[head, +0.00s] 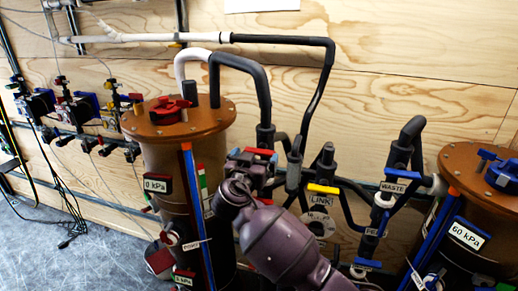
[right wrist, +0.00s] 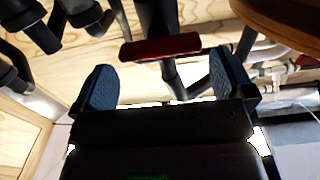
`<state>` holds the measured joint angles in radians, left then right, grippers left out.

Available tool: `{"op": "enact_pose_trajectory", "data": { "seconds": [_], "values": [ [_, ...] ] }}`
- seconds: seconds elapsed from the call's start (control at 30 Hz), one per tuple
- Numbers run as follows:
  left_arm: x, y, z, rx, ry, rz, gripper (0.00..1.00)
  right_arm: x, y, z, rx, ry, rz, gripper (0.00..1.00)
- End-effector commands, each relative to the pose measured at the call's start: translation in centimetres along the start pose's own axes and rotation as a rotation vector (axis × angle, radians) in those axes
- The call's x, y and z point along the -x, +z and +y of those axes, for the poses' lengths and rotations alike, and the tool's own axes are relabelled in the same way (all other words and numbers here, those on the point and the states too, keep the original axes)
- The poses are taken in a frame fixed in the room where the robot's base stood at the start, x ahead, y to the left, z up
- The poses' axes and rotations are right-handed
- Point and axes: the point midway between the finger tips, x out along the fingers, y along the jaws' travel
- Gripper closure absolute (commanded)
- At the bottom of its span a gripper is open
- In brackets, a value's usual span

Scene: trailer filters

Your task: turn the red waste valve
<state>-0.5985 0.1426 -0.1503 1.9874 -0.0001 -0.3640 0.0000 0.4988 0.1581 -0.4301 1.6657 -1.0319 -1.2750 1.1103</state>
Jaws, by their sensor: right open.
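A red bar-shaped valve handle (right wrist: 160,47) lies across the right wrist view, between the two blue-padded fingers and just past their tips. It looks apart from both fingers. My right gripper (right wrist: 160,78) is open and empty. In the head view my right gripper (head: 252,160) is by the pipework just right of the left brown tank, with small red and blue parts at its tip. There the gripper largely hides the handle, and I cannot tell its angle. My left gripper is out of view.
The left brown tank (head: 165,150) stands close beside my right gripper, and another brown tank (head: 470,195) stands at the right. Dark pipes and a yellow valve handle (head: 322,189) are right of the gripper. A plywood wall (head: 400,80) is behind.

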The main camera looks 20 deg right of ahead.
Motion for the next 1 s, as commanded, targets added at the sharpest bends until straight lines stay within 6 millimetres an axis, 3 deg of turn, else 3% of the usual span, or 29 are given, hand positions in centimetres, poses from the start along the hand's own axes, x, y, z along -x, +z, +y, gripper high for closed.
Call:
{"op": "enact_pose_trajectory", "data": {
  "seconds": [0.1, 0.3, 0.67, 0.9, 1.0],
  "values": [
    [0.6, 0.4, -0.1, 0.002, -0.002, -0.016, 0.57, -1.9, -0.2, 0.1, 0.002, 0.003, 0.000, 0.00],
    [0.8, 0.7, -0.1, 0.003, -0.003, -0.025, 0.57, -3.7, -0.1, 0.0, 0.001, 0.000, -0.001, 0.00],
    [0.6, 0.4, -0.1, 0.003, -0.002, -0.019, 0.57, -4.2, 0.0, 0.0, 0.000, 0.000, -0.001, 0.00],
    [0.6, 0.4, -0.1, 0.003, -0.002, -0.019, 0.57, -4.1, 0.0, 0.0, 0.000, 0.000, -0.001, 0.30],
    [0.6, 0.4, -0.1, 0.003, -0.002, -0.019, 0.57, -4.1, 0.0, 0.0, 0.002, 0.000, -0.001, 0.30]
  ]
}}
